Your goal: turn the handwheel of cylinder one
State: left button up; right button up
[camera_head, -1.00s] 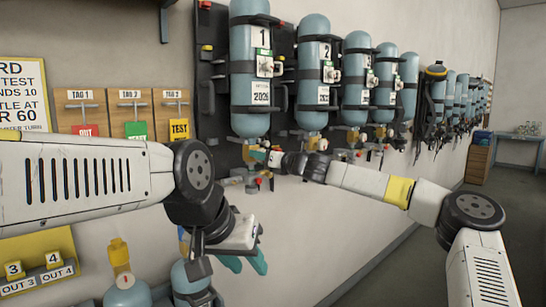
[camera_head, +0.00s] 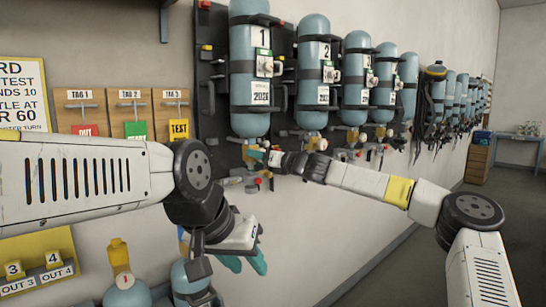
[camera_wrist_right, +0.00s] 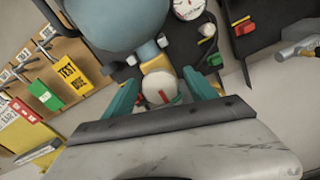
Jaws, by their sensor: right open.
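Cylinder one (camera_head: 249,95) is a blue cylinder with a "1" label, strapped upright to the dark wall board. Its neck and yellow valve are at its lower end. In the right wrist view the handwheel (camera_wrist_right: 160,88), a pale round knob with a red mark, lies between the teal fingers of my right gripper (camera_wrist_right: 163,98). The fingers are open, one on each side, with a gap visible. In the head view my right gripper (camera_head: 257,154) is just below cylinder one and partly hides the valve. My left gripper (camera_head: 245,262) hangs open and empty at lower centre.
More cylinders, beginning with cylinder two (camera_head: 314,75), line the wall to the right. Tag boards (camera_head: 130,112) hang at left. A small cylinder (camera_head: 127,292) stands below my left arm. A gauge (camera_wrist_right: 188,8) and a red knob (camera_wrist_right: 244,28) are near the right gripper.

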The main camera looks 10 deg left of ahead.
jog(key=v, duration=0.7)
jog(key=shift+s+d, duration=0.25)
jog(key=shift+d, duration=0.1)
jog(key=s+a+f+n+g+h, duration=0.1)
jog(key=s+a+f+n+g, duration=0.55)
jog(key=s+n, duration=0.55)
jog(key=s+d+f+n+h, duration=0.2)
jog(key=s+f+n+h, duration=0.1)
jog(key=s+f+n, duration=0.35)
jog(key=s+d+n+h, duration=0.2)
jog(key=s+d, duration=0.4)
jog(key=d, duration=0.5)
jog(key=s+d+r+n+t+h, duration=0.1)
jog(key=s+d+n+h, duration=0.2)
jog(key=d, duration=0.8)
jog(key=s+d+r+n+h, duration=0.1)
jog(key=s+d+n+h, duration=0.2)
jog(key=s+d+n, duration=0.3)
jog(key=s+d, duration=0.5)
jog(key=d, duration=0.1)
jog(key=shift+t, duration=0.35)
